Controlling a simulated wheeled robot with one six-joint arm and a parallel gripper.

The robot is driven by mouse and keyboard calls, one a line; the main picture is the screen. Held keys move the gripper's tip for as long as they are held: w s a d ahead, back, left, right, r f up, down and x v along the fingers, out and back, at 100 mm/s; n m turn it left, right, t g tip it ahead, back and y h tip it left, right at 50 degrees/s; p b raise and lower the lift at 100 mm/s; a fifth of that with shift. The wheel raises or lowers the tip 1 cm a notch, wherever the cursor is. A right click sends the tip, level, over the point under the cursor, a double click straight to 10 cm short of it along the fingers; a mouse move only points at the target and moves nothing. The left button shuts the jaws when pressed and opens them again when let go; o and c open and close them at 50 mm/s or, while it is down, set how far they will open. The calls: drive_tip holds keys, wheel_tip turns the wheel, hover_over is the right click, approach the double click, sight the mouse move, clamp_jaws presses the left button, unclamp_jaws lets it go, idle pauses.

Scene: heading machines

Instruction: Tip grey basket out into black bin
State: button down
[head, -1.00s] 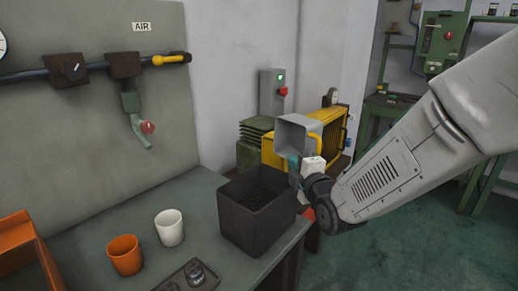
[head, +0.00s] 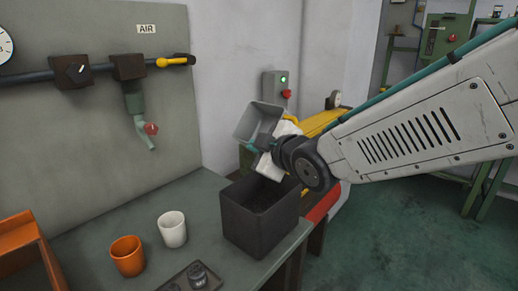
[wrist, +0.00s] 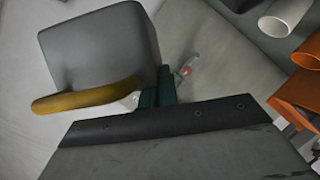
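The grey basket (head: 258,121) is tilted in the air above the back of the black bin (head: 260,218) in the head view. In the wrist view the basket (wrist: 100,45) shows its grey wall and a yellow handle (wrist: 85,96). My gripper (head: 256,149) has teal fingers closed at the basket's handle side; the fingers also show in the wrist view (wrist: 158,90). The exact grip is partly hidden. The bin stands upright on the bench near its right edge, and its visible inside is dark. The basket's contents cannot be made out.
A white cup (head: 172,229) and an orange cup (head: 127,256) stand left of the bin on the green bench (head: 190,200). A dark tray (head: 190,277) with metal parts lies in front. An orange rack (head: 20,240) is at far left. A panel with pipework stands behind.

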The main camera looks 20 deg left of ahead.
drive_tip(key=shift+r+m+g+y, duration=0.5)
drive_tip(key=shift+r+m+g, duration=1.7)
drive_tip(key=shift+r+m, duration=0.85)
drive_tip(key=shift+f, duration=0.2)
